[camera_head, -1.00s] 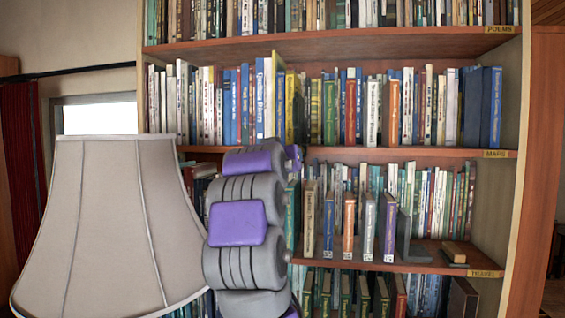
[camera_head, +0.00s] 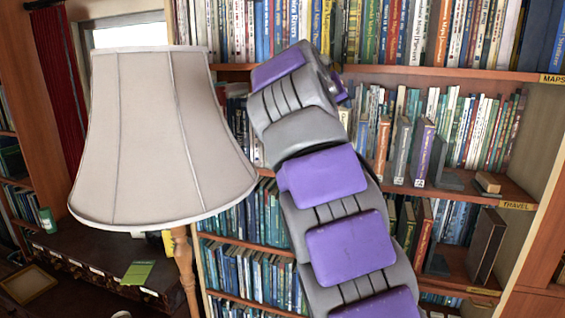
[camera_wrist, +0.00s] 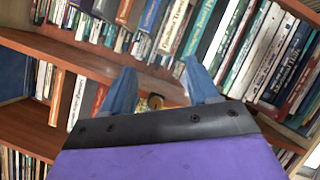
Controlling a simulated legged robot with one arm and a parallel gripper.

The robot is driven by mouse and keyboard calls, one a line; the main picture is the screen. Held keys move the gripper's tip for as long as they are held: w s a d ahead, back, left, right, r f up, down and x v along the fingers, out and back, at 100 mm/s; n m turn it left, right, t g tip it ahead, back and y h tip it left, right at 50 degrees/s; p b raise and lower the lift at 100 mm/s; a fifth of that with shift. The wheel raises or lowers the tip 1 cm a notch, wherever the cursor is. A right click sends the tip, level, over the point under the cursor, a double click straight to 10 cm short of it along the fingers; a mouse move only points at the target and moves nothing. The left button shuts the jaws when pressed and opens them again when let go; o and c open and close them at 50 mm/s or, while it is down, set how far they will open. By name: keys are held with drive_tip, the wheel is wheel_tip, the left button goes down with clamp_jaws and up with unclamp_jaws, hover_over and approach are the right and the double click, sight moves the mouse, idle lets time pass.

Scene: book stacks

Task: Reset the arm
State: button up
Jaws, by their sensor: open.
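My arm, grey with purple panels, rises through the middle of the head view in front of the bookshelf (camera_head: 455,73). Its far end bends toward the shelves, and the fingers are hidden there. In the wrist view my gripper (camera_wrist: 158,85) shows two blue fingers spread apart with nothing between them. Beyond the fingers are a wooden shelf board and rows of books (camera_wrist: 215,40), tilted in this view. I cannot tell how far the fingers are from the shelf.
A large beige lampshade (camera_head: 155,135) on a wooden stand (camera_head: 184,265) is close at the left of my arm. Behind it are a dark cabinet (camera_head: 95,262) with a picture frame (camera_head: 28,284), and a window (camera_head: 125,34). Shelf labels read MAPS (camera_head: 552,79) and TRAVEL (camera_head: 516,206).

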drive_tip(key=s+d+f+g+y+b, duration=0.1)
drive_tip(key=s+d+f+g, duration=0.3)
drive_tip(key=s+f, duration=0.6)
drive_tip(key=s+d+f+g+y, duration=0.1)
drive_tip(key=s+d+f+g, duration=0.25)
drive_tip(key=s+f, duration=0.65)
drive_tip(key=s+a+f+g+y, duration=0.2)
drive_tip(key=s+f+g, duration=0.1)
drive_tip(key=s+f, duration=0.9)
drive_tip(key=s+a+f+m+g+y+b, duration=0.1)
drive_tip(key=s+a+f+g+y, duration=0.1)
drive_tip(key=s+f, duration=1)
drive_tip(key=s+g, duration=0.1)
drive_tip(key=s, duration=0.4)
drive_tip(key=shift+s+a+f, duration=0.15)
drive_tip(key=shift+s+f, duration=0.1)
drive_tip(key=shift+f, duration=0.1)
